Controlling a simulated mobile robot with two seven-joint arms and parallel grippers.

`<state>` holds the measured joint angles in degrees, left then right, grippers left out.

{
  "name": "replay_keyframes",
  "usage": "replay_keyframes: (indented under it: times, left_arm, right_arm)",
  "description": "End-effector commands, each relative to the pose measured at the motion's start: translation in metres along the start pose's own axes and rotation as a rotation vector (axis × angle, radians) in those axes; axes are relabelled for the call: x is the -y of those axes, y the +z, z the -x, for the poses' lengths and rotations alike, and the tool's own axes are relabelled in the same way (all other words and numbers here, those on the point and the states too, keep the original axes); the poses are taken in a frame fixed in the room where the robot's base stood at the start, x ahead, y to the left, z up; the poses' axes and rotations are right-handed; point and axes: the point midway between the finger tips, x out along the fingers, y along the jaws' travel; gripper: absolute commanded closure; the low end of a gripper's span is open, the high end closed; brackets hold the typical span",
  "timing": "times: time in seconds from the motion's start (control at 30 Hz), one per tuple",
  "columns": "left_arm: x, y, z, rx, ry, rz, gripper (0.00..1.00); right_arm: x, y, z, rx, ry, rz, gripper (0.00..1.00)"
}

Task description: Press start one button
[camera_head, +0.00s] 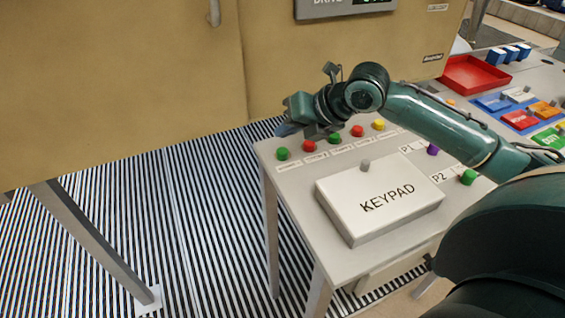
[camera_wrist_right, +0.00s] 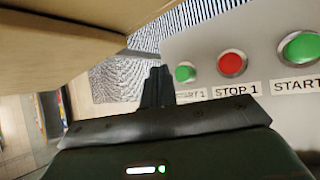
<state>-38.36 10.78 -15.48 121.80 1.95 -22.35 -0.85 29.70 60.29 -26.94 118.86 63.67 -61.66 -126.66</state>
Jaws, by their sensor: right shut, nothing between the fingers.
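The START 1 button is the green button (camera_head: 282,153) at the left end of the row on the grey console. In the right wrist view this green button (camera_wrist_right: 184,73) stands just right of the fingertips, with its label partly hidden by my gripper. My right gripper (camera_head: 287,129) is shut and empty, near the console's far left corner, beside the green button. Its closed fingers (camera_wrist_right: 158,84) show left of the button in the wrist view. I cannot tell whether they touch it. My left gripper is not in view.
A red STOP 1 button (camera_wrist_right: 232,63) and another green START button (camera_wrist_right: 300,46) stand close by. A white KEYPAD box (camera_head: 378,210) sits on the console nearer me. A tan cabinet (camera_head: 120,80) stands behind the console's left side, above a striped floor grating (camera_head: 140,230).

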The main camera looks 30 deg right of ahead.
Motion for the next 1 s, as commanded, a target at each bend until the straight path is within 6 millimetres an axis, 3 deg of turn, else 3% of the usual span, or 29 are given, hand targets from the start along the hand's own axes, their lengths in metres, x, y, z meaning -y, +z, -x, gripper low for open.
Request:
replay_keyframes:
  times: [0.3,1.0]
  left_arm:
    - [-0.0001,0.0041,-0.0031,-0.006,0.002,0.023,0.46]
    - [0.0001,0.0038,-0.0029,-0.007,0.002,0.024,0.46]
  right_arm:
    - [0.0107,-0.0099,-0.0139,0.000,-0.003,0.000,1.00]
    - [0.0108,-0.0098,-0.0140,0.000,-0.002,0.000,1.00]
